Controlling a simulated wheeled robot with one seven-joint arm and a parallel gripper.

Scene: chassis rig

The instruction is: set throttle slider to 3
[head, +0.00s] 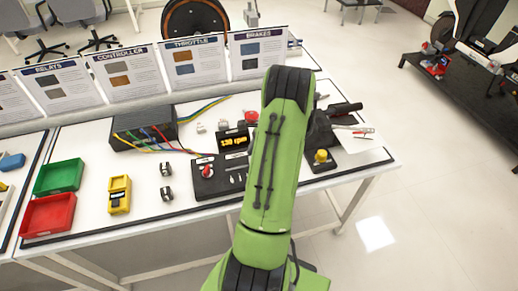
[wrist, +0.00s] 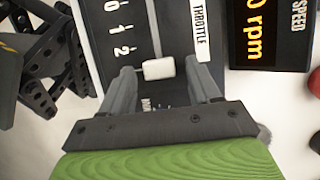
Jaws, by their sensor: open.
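The throttle slider's white knob (wrist: 158,69) sits in a slot on a dark panel (wrist: 172,18) labelled THROTTLE in the wrist view. The marks 0, 1 and 2 show along the slot; the knob is past the 2, and any number beside it is hidden by a finger. My gripper (wrist: 160,71) is open, with one finger on each side of the knob. I cannot tell whether either finger touches it. In the head view my green arm covers the gripper and slider; part of the control panel (head: 207,186) shows to its left.
An orange speed display (head: 233,141) stands behind the panel, and a red button (head: 251,117) is near it. A yellow-knobbed box (head: 321,160) is right of my arm. A black box with wires (head: 143,132) and a yellow meter (head: 119,195) are to the left.

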